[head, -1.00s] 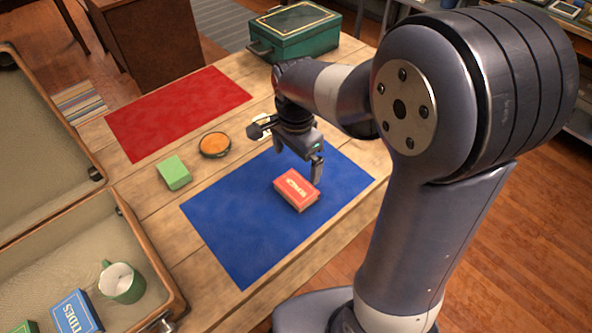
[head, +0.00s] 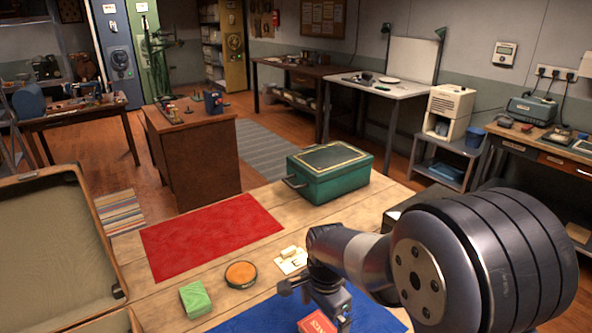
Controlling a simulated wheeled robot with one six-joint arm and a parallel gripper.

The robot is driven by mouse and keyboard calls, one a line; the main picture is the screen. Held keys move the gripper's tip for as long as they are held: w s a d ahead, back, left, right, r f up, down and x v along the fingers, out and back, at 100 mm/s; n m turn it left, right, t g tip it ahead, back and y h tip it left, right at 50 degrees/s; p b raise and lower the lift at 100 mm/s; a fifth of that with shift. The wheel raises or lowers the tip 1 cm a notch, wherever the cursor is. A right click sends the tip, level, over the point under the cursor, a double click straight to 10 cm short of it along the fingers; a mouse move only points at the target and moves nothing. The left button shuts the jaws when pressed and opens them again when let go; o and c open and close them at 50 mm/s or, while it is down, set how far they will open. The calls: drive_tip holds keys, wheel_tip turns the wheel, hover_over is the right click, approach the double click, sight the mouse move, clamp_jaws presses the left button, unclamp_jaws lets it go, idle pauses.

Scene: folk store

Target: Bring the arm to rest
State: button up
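My gripper (head: 338,312) hangs at the bottom of the head view, above the blue mat (head: 262,318) and close to a red box (head: 316,323). Its fingertips are at or past the lower picture edge, so I cannot tell how far apart they are. My arm comes in from the lower right, folded at the elbow. Only the top part of the red box shows; it lies on the blue mat.
A green block (head: 195,299), an orange round dish (head: 241,274) and a small cream item (head: 291,261) sit on the wooden table. A red mat (head: 212,237) and a green case (head: 330,173) lie farther back. An open suitcase (head: 60,250) is at left.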

sight(321, 332)
wheel_tip(321, 332, down, 7)
drive_tip(key=shift+r+b, duration=0.2)
drive_tip(key=shift+b, duration=0.1)
wheel_tip(321, 332, up, 3)
drive_tip(key=shift+r, duration=0.6)
drive_tip(key=shift+f, duration=0.1)
